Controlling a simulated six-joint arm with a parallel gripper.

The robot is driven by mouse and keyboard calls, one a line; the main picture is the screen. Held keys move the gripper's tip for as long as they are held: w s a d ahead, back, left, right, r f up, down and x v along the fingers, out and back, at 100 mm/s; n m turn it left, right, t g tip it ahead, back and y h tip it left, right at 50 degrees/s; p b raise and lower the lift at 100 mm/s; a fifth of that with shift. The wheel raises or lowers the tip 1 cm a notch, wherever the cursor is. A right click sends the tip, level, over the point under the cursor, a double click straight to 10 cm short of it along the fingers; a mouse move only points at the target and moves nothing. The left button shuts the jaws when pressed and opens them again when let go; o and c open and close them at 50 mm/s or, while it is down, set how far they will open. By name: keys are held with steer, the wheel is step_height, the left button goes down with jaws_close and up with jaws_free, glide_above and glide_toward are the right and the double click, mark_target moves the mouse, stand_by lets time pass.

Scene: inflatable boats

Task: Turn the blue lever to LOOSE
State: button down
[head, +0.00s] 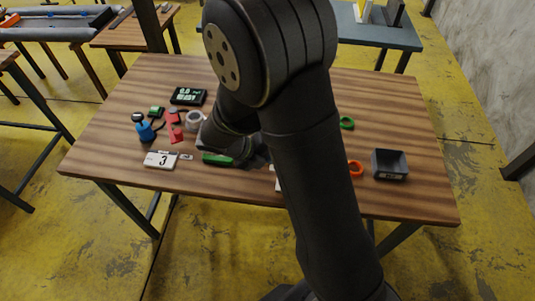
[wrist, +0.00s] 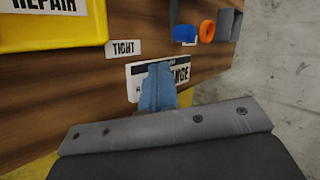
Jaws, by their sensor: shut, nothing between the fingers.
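In the wrist view my gripper (wrist: 158,72) reaches up from the grey mount; its blue-grey fingers look shut together and empty. They stand in front of a white plate (wrist: 136,84) with a dark strip, covering part of its lettering; only "NGE" reads clearly. A "TIGHT" label (wrist: 124,48) lies to the left of the fingertips. I cannot make out the blue lever for sure, nor a LOOSE label; the fingers or my arm may hide them. In the head view my gripper (head: 260,160) is low over the table's front part, mostly behind my arm.
A yellow tray (wrist: 52,40) marked "REPAIR" is at the upper left in the wrist view. A blue object (wrist: 185,33), an orange ring (wrist: 207,31) and a grey bin (wrist: 228,22) are at the upper right. A green item (head: 217,159) lies left of my gripper on the wooden table (head: 250,190).

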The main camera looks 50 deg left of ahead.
steer(key=w+f, duration=0.1)
steer(key=w+d+f, duration=0.1)
steer(key=w, duration=0.1)
steer(key=w+d+f, duration=0.1)
steer(key=w, duration=0.1)
steer(key=shift+w+d, duration=0.15)
steer(key=shift+w, duration=0.3)
steer(key=shift+w+d+r, duration=0.1)
steer(key=shift+w+d, duration=0.05)
steer(key=shift+w, duration=0.25)
steer(key=shift+d, duration=0.15)
steer(key=shift+w+d+n+y, duration=0.55)
steer(key=shift+n+y, duration=0.15)
steer(key=shift+n, duration=0.1)
steer(key=shift+w+d, duration=0.8)
steer(key=shift+w, duration=0.1)
steer(key=shift+w+d, duration=0.3)
steer(key=shift+w, duration=0.2)
steer(key=shift+w+d, duration=0.25)
steer(key=shift+w, duration=0.3)
